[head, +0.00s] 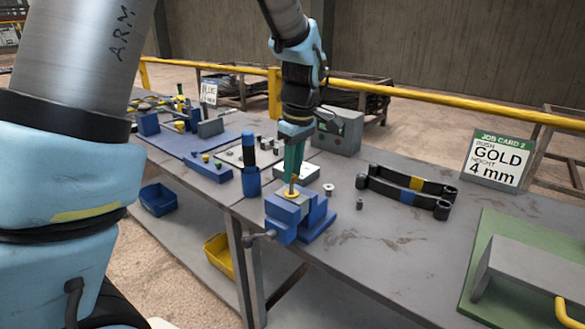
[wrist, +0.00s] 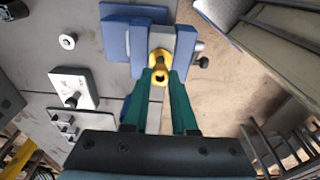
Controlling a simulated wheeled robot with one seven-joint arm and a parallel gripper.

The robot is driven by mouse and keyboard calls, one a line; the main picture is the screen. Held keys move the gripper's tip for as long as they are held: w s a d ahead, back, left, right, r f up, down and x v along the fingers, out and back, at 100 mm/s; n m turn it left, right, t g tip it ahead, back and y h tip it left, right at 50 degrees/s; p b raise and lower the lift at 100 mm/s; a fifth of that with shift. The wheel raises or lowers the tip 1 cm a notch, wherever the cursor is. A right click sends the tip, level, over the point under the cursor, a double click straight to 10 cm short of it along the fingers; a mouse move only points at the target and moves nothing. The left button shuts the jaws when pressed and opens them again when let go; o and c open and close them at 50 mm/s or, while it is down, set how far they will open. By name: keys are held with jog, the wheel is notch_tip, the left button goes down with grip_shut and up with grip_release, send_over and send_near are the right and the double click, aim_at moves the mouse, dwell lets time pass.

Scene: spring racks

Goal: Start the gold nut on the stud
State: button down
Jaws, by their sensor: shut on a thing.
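My gripper (head: 293,178) points down over the blue vise (head: 284,215) at the table's front edge. In the wrist view its green fingers (wrist: 160,78) are shut on the gold nut (wrist: 160,76), whose dark hole shows. A gold collar (head: 291,194) sits on top of the vise, and a thin upright stud (head: 293,186) seems to rise from it, just under the fingertips. In the wrist view the vise jaws (wrist: 185,46) flank the gold parts. I cannot tell whether the nut touches the stud or is threaded on it.
A blue holder with a dark-handled tool (head: 250,165) stands close left of the vise. A washer (head: 329,187) and job card (head: 497,160) are also there.

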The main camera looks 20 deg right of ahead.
jog(key=shift+f, duration=0.25)
jog(key=c, duration=0.6)
grip_release()
jog(key=shift+c, duration=0.2)
jog(key=shift+o, duration=0.4)
jog(key=o, duration=0.4)
jog(key=shift+r+p, duration=2.8)
jog(key=shift+r, duration=0.75)
